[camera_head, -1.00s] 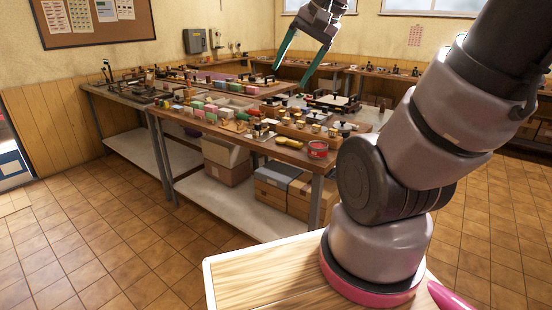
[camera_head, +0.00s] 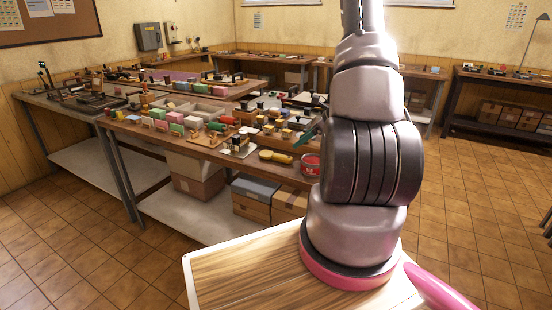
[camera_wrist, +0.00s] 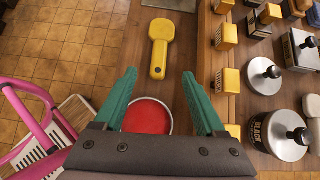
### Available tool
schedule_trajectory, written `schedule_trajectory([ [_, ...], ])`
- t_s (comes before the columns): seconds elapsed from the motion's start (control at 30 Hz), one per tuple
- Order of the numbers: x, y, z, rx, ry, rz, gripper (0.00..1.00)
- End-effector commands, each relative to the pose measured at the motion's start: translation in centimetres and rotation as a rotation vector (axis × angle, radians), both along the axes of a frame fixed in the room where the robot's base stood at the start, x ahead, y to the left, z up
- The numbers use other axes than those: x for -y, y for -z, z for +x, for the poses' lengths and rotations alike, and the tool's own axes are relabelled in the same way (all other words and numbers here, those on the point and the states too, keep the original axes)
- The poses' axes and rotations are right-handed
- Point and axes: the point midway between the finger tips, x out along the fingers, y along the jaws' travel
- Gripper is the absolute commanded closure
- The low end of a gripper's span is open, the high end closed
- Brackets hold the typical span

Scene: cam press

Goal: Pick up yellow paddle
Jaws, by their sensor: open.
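The yellow paddle (camera_wrist: 160,48) lies flat on the wooden bench top near its edge. In the wrist view its wide end is at the top and its handle points down toward my gripper. It also shows in the head view (camera_head: 275,157), near the bench's front corner. My gripper (camera_wrist: 161,78) is open and empty, its two green fingers spread apart on either side of the paddle's line. The paddle lies beyond the fingertips, not between them. In the head view my arm hides most of the gripper.
A red-topped round tin (camera_wrist: 148,117) shows between the finger bases. Yellow blocks (camera_wrist: 226,80) stand in a row just right of the paddle. Metal-topped stampers or tins, one a black-labelled cylinder (camera_wrist: 282,136), stand farther right. The tiled floor (camera_wrist: 70,40) lies left of the bench edge.

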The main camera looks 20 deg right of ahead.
Motion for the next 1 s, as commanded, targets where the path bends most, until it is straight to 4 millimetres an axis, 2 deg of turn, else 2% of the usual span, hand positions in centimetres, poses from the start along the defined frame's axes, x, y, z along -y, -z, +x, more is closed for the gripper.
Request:
schedule_trajectory([
  [0.1,0.1,1.5,0.4,-0.013,0.028,0.012,0.28],
  [0.3,-1.3,3.8,2.1,-0.013,0.028,0.013,0.28],
  [0.57,-2.4,5.2,3.3,-0.012,0.027,0.012,0.28],
  [0.83,-4.4,7.8,5.3,-0.012,0.026,0.011,0.28],
  [1.0,-4.8,8.3,5.8,-0.011,0.027,0.011,0.28],
])
